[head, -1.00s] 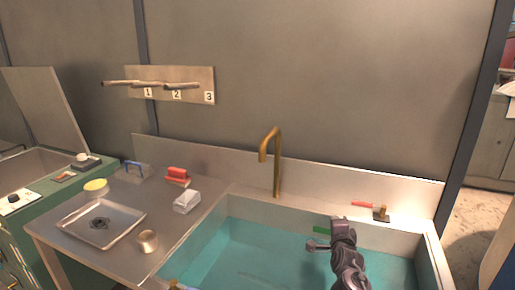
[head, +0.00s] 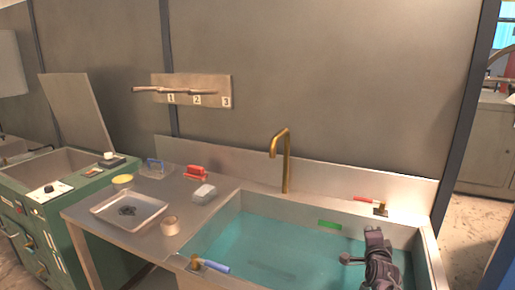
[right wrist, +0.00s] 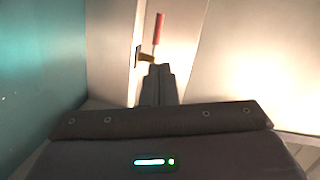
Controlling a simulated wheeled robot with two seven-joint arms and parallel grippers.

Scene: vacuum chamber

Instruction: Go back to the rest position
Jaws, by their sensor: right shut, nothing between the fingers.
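My right gripper (head: 373,240) is over the right part of the sink (head: 428,240), in front of the red-handled valve (head: 372,202) on the sink's back ledge. In the right wrist view its fingers (right wrist: 158,75) are together with nothing between them. The red-handled valve (right wrist: 158,35) shows beyond the fingertips there, and I cannot tell the exact gap. My left gripper is not in view.
The sink holds teal water, with a brass faucet (head: 286,160) behind it. A blue-handled valve (head: 210,265) is at its front left edge.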

